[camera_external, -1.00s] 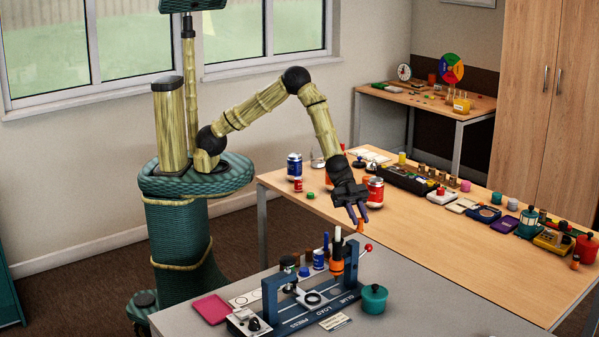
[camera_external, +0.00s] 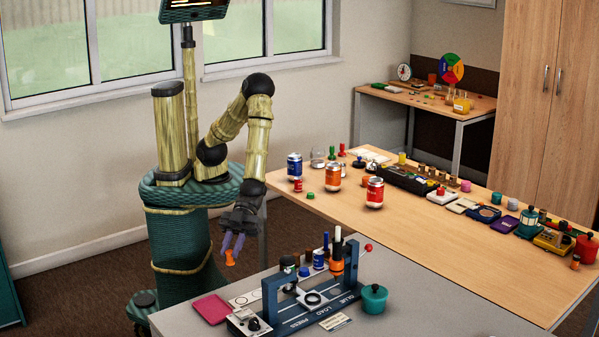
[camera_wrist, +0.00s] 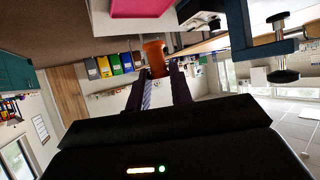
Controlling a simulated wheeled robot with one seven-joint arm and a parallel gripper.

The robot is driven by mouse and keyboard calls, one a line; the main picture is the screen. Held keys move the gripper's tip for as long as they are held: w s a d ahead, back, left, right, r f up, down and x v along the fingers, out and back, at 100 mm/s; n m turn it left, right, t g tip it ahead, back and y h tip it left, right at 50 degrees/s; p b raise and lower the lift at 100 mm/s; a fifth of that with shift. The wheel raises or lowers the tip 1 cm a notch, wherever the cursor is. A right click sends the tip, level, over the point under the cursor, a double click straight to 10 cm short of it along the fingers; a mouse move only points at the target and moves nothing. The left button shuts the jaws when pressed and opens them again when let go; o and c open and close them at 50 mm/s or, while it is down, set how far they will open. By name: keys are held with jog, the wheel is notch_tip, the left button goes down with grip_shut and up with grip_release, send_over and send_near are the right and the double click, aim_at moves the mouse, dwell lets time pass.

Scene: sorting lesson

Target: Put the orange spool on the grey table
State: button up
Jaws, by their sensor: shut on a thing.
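My gripper (camera_external: 233,244) is shut on the orange spool (camera_external: 230,258) and holds it in the air beside the back left of the grey table. In the wrist view the orange spool (camera_wrist: 154,58) sits between the fingertips, partly hidden by them. The grey table (camera_external: 192,330) is at the bottom of the outside view. The spool is apart from the tabletop, left of its back edge.
On the grey table stand a pink pad (camera_external: 211,308), a blue press (camera_external: 310,300), a teal pot (camera_external: 374,298) and several bottles. The wooden table (camera_external: 420,235) behind holds cans and many small items. The grey table's front left is bare.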

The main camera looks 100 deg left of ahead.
jog(key=shift+s+d, duration=0.1)
jog(key=shift+s, duration=0.7)
jog(key=shift+f+b, duration=0.45)
jog(key=shift+f, duration=2.7)
jog(key=shift+f, duration=1.85)
jog(key=shift+f+b, duration=0.25)
jog(key=shift+b, duration=0.1)
jog(key=o, duration=0.9)
jog(key=shift+r, duration=0.1)
